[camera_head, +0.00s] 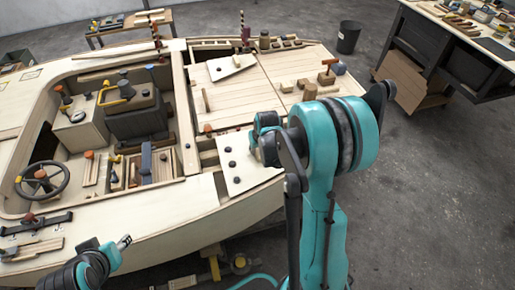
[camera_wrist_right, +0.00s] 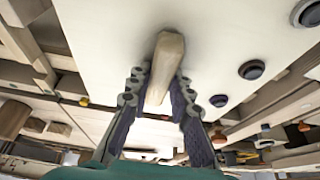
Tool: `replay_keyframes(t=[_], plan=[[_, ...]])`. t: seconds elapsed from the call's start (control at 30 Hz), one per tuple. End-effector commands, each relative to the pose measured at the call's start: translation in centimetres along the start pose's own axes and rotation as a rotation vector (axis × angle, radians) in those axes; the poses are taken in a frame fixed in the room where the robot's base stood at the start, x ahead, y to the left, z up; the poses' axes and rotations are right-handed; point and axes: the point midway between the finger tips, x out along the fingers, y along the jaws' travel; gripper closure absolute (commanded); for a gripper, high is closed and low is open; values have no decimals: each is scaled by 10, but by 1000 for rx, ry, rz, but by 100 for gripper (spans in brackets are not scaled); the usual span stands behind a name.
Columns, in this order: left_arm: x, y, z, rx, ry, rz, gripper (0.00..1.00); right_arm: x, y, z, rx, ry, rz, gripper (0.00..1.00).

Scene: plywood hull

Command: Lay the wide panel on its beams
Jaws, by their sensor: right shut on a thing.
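The wide panel (camera_head: 236,178) is pale wood with several black knobs. In the head view it lies at the hull opening's right side, partly hidden by my right arm. The wrist view shows the panel (camera_wrist_right: 215,45) close up, with a wooden grip bar (camera_wrist_right: 166,62) on it. My right gripper (camera_wrist_right: 160,88) has one finger on each side of this bar and is shut on it. In the head view the right gripper (camera_head: 264,135) is mostly behind its own arm. Beams (camera_head: 208,153) show beside the panel; whether it touches them is unclear. My left gripper (camera_head: 122,243) is at the lower left, away from the panel.
The plywood hull (camera_head: 150,225) fills the left and middle. A steering wheel (camera_head: 42,180), a seat box (camera_head: 135,112) and loose wooden parts sit inside it. A tool bench (camera_head: 440,40) and bin (camera_head: 348,37) stand at upper right. The floor at right is clear.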

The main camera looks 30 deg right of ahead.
Motion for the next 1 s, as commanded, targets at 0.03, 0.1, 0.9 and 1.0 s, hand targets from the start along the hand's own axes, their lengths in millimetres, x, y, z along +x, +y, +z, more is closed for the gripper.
replay_keyframes(t=[0.03, 0.1, 0.9, 1.0], plan=[[1, 0, 1, 0, 0, 0, 55, 2, 0, 0, 0, 1, 0, 100], [2, 0, 2, 0, 0, 0, 55, 3, 0, 1, 0, 1, 0, 100], [4, 0, 3, 0, 0, 0, 55, -16, 0, 2, 0, 0, 0, 56], [4, 0, 3, 0, 0, 0, 55, -35, 0, 2, 0, 0, 0, 56]])
